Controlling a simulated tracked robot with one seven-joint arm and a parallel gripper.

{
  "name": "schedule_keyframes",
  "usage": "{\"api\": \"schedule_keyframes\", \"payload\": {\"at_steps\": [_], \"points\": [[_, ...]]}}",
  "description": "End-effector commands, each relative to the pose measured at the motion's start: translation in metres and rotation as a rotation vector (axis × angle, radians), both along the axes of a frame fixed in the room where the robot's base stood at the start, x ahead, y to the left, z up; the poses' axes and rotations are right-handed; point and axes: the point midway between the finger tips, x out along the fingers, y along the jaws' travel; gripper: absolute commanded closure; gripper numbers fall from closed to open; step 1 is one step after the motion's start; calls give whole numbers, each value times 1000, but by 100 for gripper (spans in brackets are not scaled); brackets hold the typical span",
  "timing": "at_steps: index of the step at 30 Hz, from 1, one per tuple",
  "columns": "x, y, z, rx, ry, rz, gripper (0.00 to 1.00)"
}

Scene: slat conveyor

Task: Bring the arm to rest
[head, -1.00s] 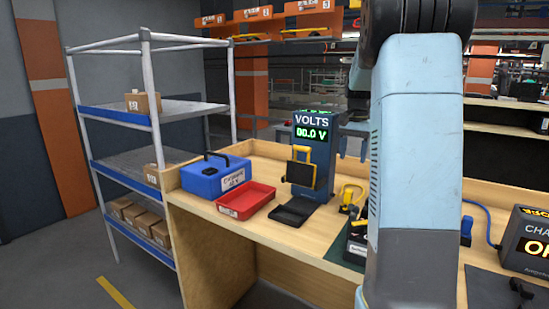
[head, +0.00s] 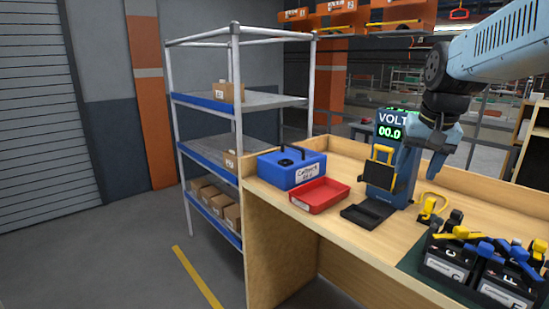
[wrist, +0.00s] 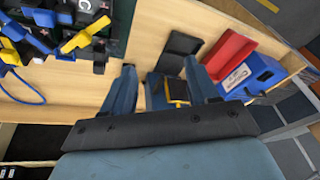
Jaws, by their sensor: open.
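My arm reaches in from the upper right of the head view. My gripper (head: 420,160) hangs in front of the volt meter stand (head: 400,165) and partly hides it. In the wrist view my gripper (wrist: 160,80) has its two fingers apart with nothing held between them. The stand with its black and yellow piece (wrist: 178,90) shows beyond the fingers, and I cannot tell how far off it is.
The wooden bench (head: 330,227) carries a blue box (head: 290,170), a red tray (head: 318,196), a black tray (head: 369,213), a yellow clamp (head: 430,207) and several black batteries with coloured clamps (head: 480,262). A metal shelf (head: 238,120) stands left. Floor at left is clear.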

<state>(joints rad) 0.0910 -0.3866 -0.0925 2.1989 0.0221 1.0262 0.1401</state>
Motion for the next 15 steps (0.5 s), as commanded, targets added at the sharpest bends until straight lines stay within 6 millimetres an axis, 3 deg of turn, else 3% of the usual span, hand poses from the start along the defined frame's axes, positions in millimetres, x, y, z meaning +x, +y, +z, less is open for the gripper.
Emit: {"api": "schedule_keyframes", "payload": {"at_steps": [9, 15], "points": [[-76, 47, -19, -74, -116, 196, 41], [-106, 61, -34, -114, -167, 278, 41]]}}
